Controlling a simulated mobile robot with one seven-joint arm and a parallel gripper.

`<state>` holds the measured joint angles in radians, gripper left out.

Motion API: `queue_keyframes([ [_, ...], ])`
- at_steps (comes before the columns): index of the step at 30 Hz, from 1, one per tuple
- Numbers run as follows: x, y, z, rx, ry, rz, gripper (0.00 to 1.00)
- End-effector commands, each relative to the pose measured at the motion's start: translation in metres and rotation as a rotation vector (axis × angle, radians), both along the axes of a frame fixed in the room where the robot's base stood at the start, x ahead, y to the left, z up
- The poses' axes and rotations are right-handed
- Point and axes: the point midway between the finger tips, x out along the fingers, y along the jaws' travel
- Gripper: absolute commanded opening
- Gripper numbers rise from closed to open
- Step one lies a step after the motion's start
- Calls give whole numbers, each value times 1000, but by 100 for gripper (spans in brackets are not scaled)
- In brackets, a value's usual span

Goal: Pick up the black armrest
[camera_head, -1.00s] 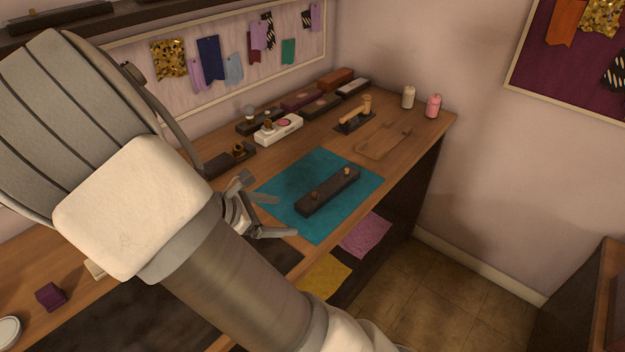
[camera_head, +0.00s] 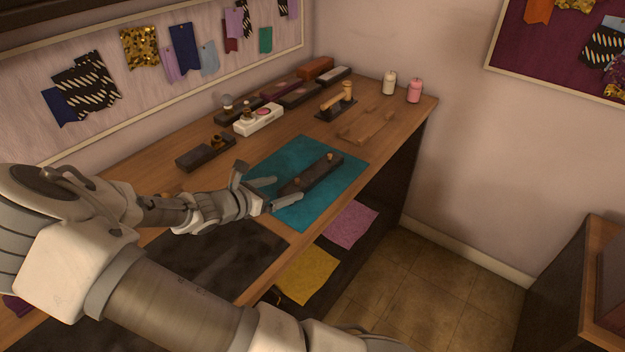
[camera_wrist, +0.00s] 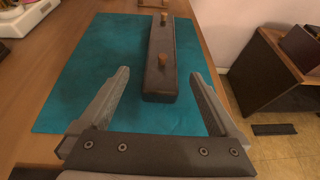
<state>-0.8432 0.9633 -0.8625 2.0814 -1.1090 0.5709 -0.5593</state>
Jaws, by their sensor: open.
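The black armrest (camera_head: 313,175) is a long dark bar with two small wooden pegs on its upper face. It lies on a teal mat (camera_head: 335,191) on the wooden workbench. My gripper (camera_head: 284,192) is open at the near left end of the armrest in the head view. In the wrist view the armrest (camera_wrist: 161,70) points away from me, and its near end lies just ahead of and between the spread fingers of my gripper (camera_wrist: 158,92). Nothing is held. I cannot tell the exact height of the fingers above the mat (camera_wrist: 95,60).
A dark block with a knob (camera_head: 206,152) and a white box (camera_head: 258,120) stand behind the mat. A wooden-handled tool (camera_head: 338,100) and two spools, white (camera_head: 389,83) and pink (camera_head: 414,91), stand farther back. Yellow cloth (camera_head: 307,275) and pink cloth (camera_head: 351,224) lie below the front edge.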

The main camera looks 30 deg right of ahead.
Motion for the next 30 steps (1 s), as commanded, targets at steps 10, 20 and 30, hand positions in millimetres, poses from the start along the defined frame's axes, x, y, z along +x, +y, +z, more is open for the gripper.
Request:
queue_keyframes([
  [10,7,-29,-15,-3,1,-2,98],
  [20,16,-63,-28,0,-1,-1,98],
  [30,16,-62,-28,1,0,0,74],
])
